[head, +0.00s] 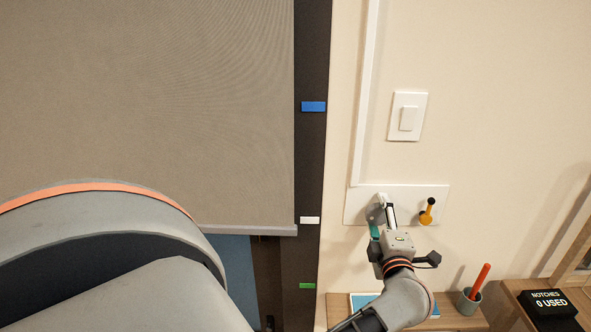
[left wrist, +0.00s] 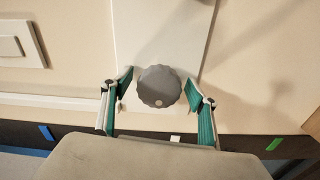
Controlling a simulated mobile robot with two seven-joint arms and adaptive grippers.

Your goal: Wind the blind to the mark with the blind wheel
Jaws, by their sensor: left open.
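The grey blind (head: 150,100) hangs over a window, its bottom bar (head: 250,230) slightly below a white mark (head: 310,220) on the dark side frame. A blue mark (head: 313,106) is higher and a green mark (head: 307,285) lower. The blind wheel (left wrist: 158,86), a grey scalloped knob with a pale dot, sits on a white wall plate (left wrist: 160,35). In the head view my gripper mostly hides it. My left gripper (head: 383,213) is open at the wheel; in the left wrist view its green-padded fingers (left wrist: 159,82) stand either side, apparently with gaps. My right gripper is out of view.
A light switch (head: 408,117) is above. Below are a cup with a red stick (head: 470,298) and a black counter box (head: 548,305) reading "NOTCHES 0 USED".

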